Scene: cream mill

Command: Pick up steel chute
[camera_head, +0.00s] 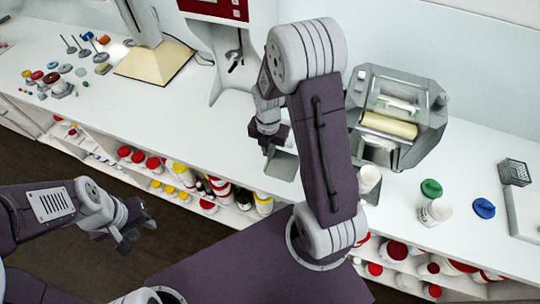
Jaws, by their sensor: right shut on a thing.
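The steel chute (283,164) is a grey, flat-sided piece at the front edge of the white counter, just below my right gripper (272,145). My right gripper points down and is shut on the chute; the jaws are dark and partly hidden, so the exact grip is hard to see. My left gripper (134,240) is empty and open, low at the left in front of the shelves, well away from the chute.
A steel mill with a cream roller (389,124) stands right of my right arm. A white tub (435,211), green lid (431,188) and blue lid (484,208) lie at the right. Shelves of jars run below the counter (200,105), which has clear space at centre left.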

